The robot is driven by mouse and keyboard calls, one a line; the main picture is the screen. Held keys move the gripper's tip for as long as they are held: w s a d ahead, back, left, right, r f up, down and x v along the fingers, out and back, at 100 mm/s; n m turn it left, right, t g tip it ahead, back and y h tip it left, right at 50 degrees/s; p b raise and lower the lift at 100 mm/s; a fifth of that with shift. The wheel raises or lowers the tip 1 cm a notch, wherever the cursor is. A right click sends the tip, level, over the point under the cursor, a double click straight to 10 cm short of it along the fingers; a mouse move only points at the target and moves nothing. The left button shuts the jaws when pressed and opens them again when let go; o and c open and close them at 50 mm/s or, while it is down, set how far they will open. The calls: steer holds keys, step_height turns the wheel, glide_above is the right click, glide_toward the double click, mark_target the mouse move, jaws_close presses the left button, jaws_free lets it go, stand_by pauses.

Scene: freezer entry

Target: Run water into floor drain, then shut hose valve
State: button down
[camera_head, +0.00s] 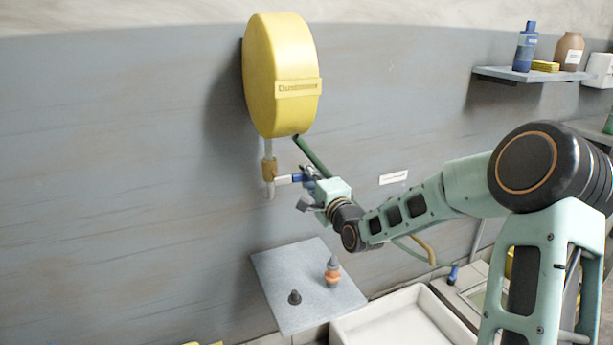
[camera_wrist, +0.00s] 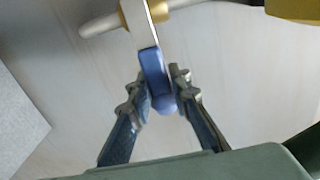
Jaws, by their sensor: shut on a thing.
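A yellow hose reel (camera_head: 283,75) hangs on the grey wall. Below it is a brass valve (camera_head: 269,170) with a lever that has a blue grip (camera_head: 297,178), pointing right. My gripper (camera_head: 306,180) is at the lever's blue end. In the wrist view, my gripper (camera_wrist: 163,92) has its two fingers on either side of the blue grip (camera_wrist: 155,75), shut on it. The brass valve body (camera_wrist: 146,12) shows at the top of that view. A dark green hose (camera_head: 313,156) runs down from the reel behind my gripper. No floor drain can be made out.
A grey plate (camera_head: 275,272) below the valve bears a dark nozzle and an orange-and-grey fitting (camera_head: 332,273). A white basin (camera_head: 375,325) is at the bottom. A wall shelf (camera_head: 520,76) with bottles is at the upper right. The wall left of the reel is clear.

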steer(key=c, duration=1.8)
jaws_free()
steer(key=shift+d+f, duration=0.1)
steer(key=shift+o, duration=0.2)
steer(key=v, duration=1.2)
